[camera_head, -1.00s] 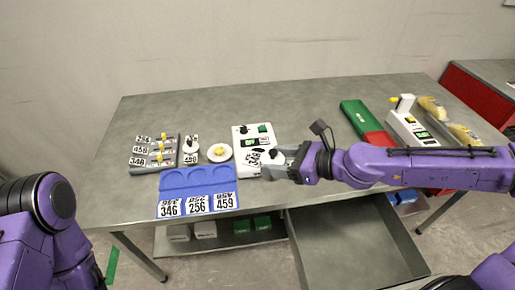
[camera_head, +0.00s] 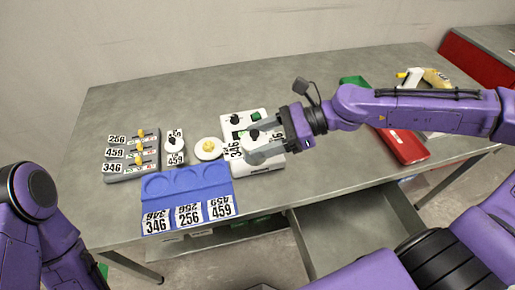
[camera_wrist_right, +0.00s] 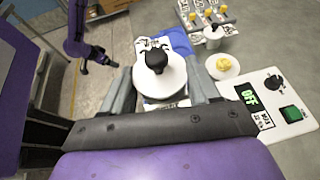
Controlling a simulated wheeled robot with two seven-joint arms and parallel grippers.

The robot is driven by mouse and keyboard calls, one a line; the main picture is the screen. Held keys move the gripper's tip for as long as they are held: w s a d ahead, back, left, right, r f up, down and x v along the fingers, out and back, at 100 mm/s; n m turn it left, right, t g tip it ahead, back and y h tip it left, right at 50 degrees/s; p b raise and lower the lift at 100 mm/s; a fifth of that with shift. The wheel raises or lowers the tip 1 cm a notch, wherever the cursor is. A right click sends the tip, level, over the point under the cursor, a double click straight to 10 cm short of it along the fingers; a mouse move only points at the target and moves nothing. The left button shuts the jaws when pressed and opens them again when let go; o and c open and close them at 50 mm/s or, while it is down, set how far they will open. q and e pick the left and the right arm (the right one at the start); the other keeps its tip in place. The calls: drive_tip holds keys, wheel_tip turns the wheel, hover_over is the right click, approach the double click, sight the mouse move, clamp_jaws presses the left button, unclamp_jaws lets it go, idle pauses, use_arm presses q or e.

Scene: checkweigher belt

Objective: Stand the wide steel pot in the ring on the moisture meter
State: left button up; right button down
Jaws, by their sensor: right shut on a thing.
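My right gripper (camera_head: 262,148) is shut on a wide pot with a pale round lid and black knob (camera_head: 254,134). The right wrist view shows this pot (camera_wrist_right: 150,84) between the two fingers, lid up. The moisture meter (camera_head: 244,121) is a white box with a knob, green button and a display reading OFF; it also shows in the right wrist view (camera_wrist_right: 290,128). The pot and gripper overlap the meter's front half in the head view and hide its ring. I cannot tell whether the pot touches it. My left gripper (camera_wrist_right: 100,58) shows small in the right wrist view.
A blue tray (camera_head: 188,180) with round recesses and number cards lies left of the meter. Behind it are a smaller knobbed pot (camera_head: 174,147), a white dish (camera_head: 208,148) with something yellow, and a grey block (camera_head: 132,167) with yellow knobs. A red case (camera_head: 405,147) lies right.

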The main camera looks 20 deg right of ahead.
drive_tip(key=w+d+f+b, duration=0.1)
drive_tip(key=w+f, duration=0.1)
drive_tip(key=w, duration=0.1)
drive_tip(key=w+d+f+b, duration=0.1)
drive_tip(key=w+f+b, duration=0.1)
drive_tip(key=w+f, duration=0.1)
drive_tip(key=w+d+f+b, duration=0.1)
drive_tip(key=w+f, duration=0.2)
drive_tip(key=w, duration=0.1)
drive_tip(key=shift+d+f, duration=0.15)
drive_tip(key=shift+d, duration=0.1)
wheel_tip(320, 180, down, 3)
drive_tip(key=shift+w+r, duration=0.1)
drive_tip(key=shift+r, duration=0.1)
use_arm(q)
wheel_tip(320, 180, down, 6)
drive_tip(key=shift+w+f, duration=0.15)
drive_tip(key=shift+f, duration=0.1)
use_arm(e)
drive_tip(key=shift+f, duration=0.25)
drive_tip(key=shift+c, duration=1.3)
unclamp_jaws()
drive_tip(key=shift+f, duration=0.15)
